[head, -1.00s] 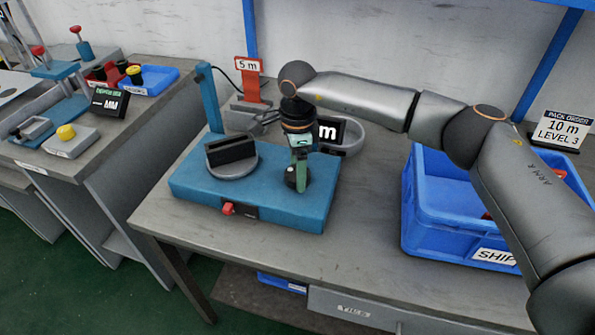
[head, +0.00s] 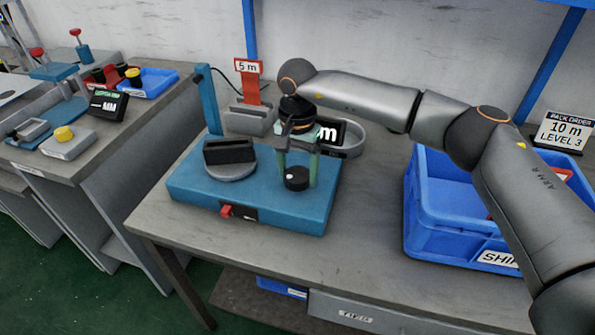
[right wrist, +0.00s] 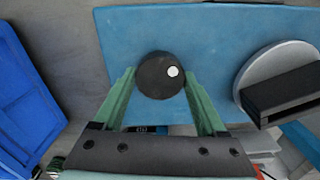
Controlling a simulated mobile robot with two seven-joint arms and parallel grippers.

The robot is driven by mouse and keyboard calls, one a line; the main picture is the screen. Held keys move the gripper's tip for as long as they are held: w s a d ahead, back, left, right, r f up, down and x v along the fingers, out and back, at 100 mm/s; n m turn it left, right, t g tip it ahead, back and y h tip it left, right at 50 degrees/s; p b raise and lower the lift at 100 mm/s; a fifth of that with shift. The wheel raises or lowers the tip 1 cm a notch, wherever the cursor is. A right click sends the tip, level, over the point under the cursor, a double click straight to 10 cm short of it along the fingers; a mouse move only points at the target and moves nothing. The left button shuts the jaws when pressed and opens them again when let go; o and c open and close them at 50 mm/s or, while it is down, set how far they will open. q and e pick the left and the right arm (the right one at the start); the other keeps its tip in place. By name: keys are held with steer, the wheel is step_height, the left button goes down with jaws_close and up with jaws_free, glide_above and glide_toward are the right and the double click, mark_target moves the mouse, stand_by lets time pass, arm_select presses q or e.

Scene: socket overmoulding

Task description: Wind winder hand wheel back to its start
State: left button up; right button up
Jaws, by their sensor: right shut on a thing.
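The winder is a blue box (head: 262,214) on the grey bench, with a black hand wheel (head: 297,179) on its top at the right. In the right wrist view the hand wheel (right wrist: 158,76) is a round black knob with a white dot on its right side. My right gripper (head: 297,178) points down over it, one green finger on each side, shut on the wheel. The winder's round grey plate with a black block (head: 229,152) stands left of the wheel. A red switch (head: 227,211) is on the front face. My left gripper is out of view.
A blue upright (head: 209,100) rises at the winder's back left corner. Behind stand a red "5 m" sign (head: 247,67) and a grey round tray (head: 351,140) with a dark display. A blue shipping crate (head: 425,230) stands to the right. The bench front is clear.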

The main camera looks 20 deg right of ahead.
mark_target(298, 174)
steer(key=n, duration=0.3)
steer(key=shift+n, duration=0.4)
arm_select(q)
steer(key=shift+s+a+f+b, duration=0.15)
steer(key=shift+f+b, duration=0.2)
arm_select(e)
steer(key=n, duration=0.5)
steer(key=shift+n, duration=0.3)
steer(key=o, duration=1.3)
arm_select(q)
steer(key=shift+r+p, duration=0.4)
steer(key=shift+p, duration=0.1)
arm_select(e)
step_height(298, 174, up, 13)
steer(key=shift+f, duration=0.2)
